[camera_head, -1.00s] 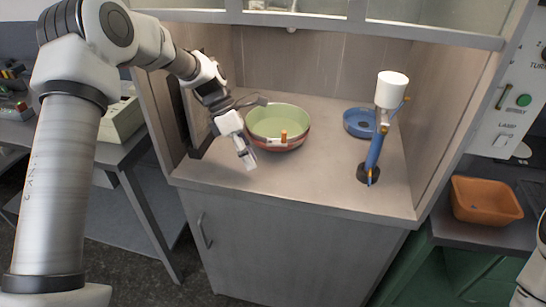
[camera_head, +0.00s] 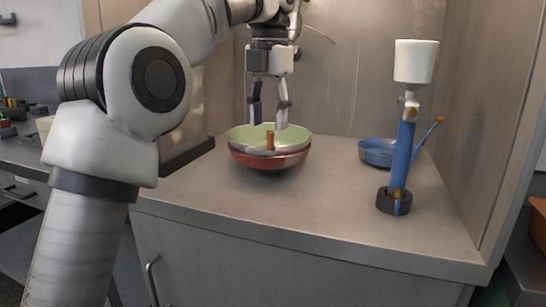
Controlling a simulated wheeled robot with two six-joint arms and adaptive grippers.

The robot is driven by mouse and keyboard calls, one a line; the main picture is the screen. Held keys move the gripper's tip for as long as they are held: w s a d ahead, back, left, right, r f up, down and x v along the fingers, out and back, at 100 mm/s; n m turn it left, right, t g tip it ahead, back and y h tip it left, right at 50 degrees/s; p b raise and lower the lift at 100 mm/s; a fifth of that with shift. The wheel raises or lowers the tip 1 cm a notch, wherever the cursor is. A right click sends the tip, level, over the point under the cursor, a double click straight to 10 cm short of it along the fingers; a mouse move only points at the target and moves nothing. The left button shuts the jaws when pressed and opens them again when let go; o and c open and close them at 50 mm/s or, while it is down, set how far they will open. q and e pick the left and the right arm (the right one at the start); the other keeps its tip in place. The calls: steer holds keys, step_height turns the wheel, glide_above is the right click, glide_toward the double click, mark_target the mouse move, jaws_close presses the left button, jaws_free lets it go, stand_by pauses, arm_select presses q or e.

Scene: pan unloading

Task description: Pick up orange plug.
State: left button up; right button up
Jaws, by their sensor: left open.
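The orange plug (camera_head: 270,141) is a small upright orange piece at the front rim of the green pan (camera_head: 243,134). The green pan rests in a red-brown pan (camera_head: 270,162) on the grey counter. My left gripper (camera_head: 269,126) points straight down over the pans, its two fingers apart and empty. In the picture the plug shows just below and between the fingertips; how far in front of or behind them it is, I cannot tell. My right gripper is out of view.
On the right of the counter (camera_head: 330,200) stands a blue stand with a white cup (camera_head: 415,62) on top. Cabinet walls close the back and right. The front counter is clear.

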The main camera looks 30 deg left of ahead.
mark_target(271, 147)
arm_select(q)
steer(key=f+b, duration=0.1)
steer(key=f, duration=0.1)
steer(key=f+b, duration=0.2)
steer(key=f, duration=0.1)
steer(key=shift+w+d, duration=0.15)
steer(key=shift+d, duration=0.05)
steer(key=shift+r, duration=0.15)
steer(key=c, duration=0.8)
